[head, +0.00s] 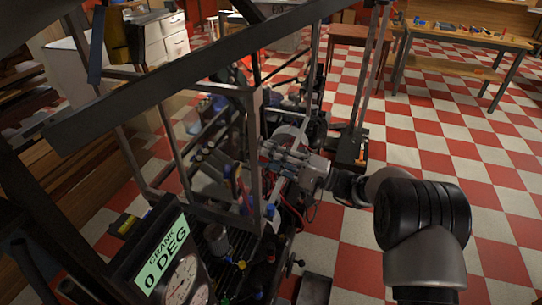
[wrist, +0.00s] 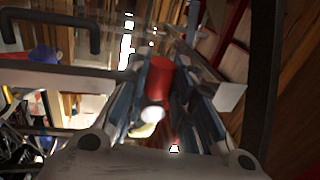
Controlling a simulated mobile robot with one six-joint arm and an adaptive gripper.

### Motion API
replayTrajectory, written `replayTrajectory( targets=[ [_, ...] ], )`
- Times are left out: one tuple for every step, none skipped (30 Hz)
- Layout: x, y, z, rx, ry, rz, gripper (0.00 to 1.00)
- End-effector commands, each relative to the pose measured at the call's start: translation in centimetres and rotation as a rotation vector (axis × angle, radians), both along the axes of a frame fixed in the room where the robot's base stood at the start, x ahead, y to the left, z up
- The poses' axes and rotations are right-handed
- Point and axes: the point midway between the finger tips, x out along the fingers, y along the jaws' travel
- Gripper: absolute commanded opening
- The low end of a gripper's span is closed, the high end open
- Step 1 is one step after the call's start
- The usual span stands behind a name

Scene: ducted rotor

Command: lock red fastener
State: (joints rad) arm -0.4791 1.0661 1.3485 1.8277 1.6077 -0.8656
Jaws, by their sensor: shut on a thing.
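The red fastener (wrist: 160,78) shows in the wrist view as a red cylinder between the two fingers. A pale rounded end (wrist: 152,114) sits just below it. My gripper (wrist: 158,92) is shut on the fastener, with one finger at each side. In the head view my gripper (head: 272,158) reaches from the right into the dark metal frame of the rotor machine (head: 252,130). The fastener cannot be made out there, and how far it is turned cannot be told.
A crank gauge (head: 165,262) reading 0 DEG stands at the front left. Dark frame bars (head: 150,85) cross above the machine, and red cables (head: 292,213) hang below my gripper. The checkered floor (head: 440,150) at the right is open, with a workbench (head: 470,40) behind.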

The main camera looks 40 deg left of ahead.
Motion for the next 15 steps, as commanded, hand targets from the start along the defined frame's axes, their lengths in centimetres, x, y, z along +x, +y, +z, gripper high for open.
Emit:
replayTrajectory(
  targets=[
    [-0.02, 0.0, -0.11, 0.0, -0.006, 0.0, 0.0],
    [-0.02, 0.0, -0.12, 0.0, -0.008, 0.001, 0.0],
    [-0.02, -0.01, -0.12, 0.0, -0.009, 0.0, 0.0],
    [-0.02, -0.01, -0.13, 0.0, -0.009, 0.0, 0.0],
    [-0.02, -0.01, -0.13, 0.0, -0.009, 0.0, 0.0],
    [-0.02, -0.01, -0.14, 0.0, -0.009, 0.0, 0.0],
    [-0.02, -0.01, -0.14, 0.0, -0.009, 0.0, 0.0],
    [-0.02, -0.01, -0.14, 0.0, -0.009, -0.001, 0.0],
    [-0.02, -0.01, -0.15, 0.0, -0.009, -0.001, 0.0],
    [-0.02, -0.01, -0.15, 0.0, -0.009, -0.001, 0.0],
    [-0.02, -0.01, -0.15, 0.0, -0.009, -0.001, 0.0],
    [-0.02, 0.0, -0.16, -0.001, -0.009, -0.001, 0.25],
    [-0.02, 0.0, -0.16, -0.001, -0.009, -0.001, 0.27],
    [-0.02, 0.0, -0.16, -0.002, -0.008, 0.0, 0.29],
    [-0.01, 0.0, -0.15, -0.001, -0.008, 0.0, 0.32]
  ],
)
